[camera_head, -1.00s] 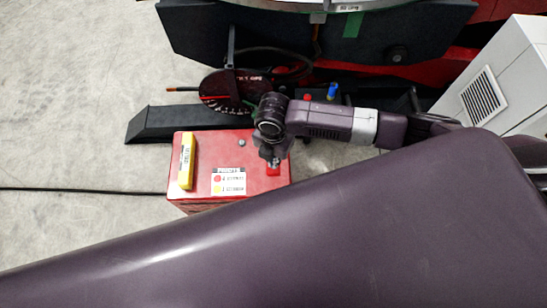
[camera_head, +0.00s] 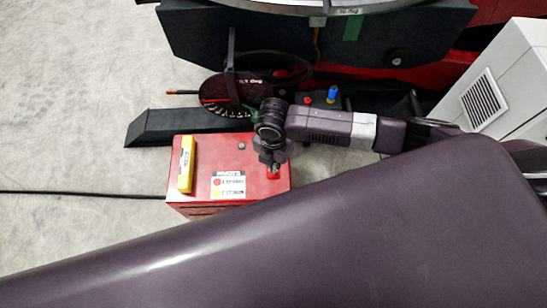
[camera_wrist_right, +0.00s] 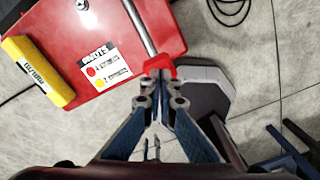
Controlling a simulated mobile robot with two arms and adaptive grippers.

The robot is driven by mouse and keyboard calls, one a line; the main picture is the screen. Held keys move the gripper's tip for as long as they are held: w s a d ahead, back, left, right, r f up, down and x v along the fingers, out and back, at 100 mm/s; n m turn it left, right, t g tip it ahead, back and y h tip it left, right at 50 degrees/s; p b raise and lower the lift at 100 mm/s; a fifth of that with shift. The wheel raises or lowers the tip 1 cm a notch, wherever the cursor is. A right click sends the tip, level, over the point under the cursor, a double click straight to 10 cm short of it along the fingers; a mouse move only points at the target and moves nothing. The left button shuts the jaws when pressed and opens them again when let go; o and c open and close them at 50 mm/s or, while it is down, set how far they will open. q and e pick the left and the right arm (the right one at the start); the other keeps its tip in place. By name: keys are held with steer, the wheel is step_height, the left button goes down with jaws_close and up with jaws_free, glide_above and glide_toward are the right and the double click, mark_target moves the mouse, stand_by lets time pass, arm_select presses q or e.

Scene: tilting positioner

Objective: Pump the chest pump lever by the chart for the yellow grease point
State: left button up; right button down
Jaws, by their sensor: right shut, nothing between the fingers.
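The red chest (camera_head: 215,165) stands on the floor left of centre; its top also fills the upper left of the wrist view (camera_wrist_right: 120,25). The chart (camera_head: 228,185) is a white card on it with a red dot and a yellow dot, also in the wrist view (camera_wrist_right: 104,66). The pump lever is a grey rod (camera_wrist_right: 142,27) ending in a red grip (camera_wrist_right: 160,66). My right gripper (camera_head: 272,166) is over the chest's right side. In the wrist view its shut, empty fingertips (camera_wrist_right: 160,84) are at the red grip; I cannot tell whether they touch. My left gripper is not in view.
A yellow bar (camera_head: 186,164) lies on the chest. Behind stand a dark dial (camera_head: 228,90), a black beam (camera_head: 180,125), and red and blue knobs (camera_head: 331,94). A white vented cabinet (camera_head: 500,85) is at right. A cable (camera_head: 85,193) crosses open floor at left.

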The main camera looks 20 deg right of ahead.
mark_target(274, 175)
steer(key=shift+f, duration=0.1)
stand_by(0.4)
steer(key=shift+d+f+b, duration=0.1)
steer(key=shift+f+b, duration=2.25)
steer(key=shift+f, duration=1.6)
step_height(274, 175, up, 15)
steer(key=p, duration=1.5)
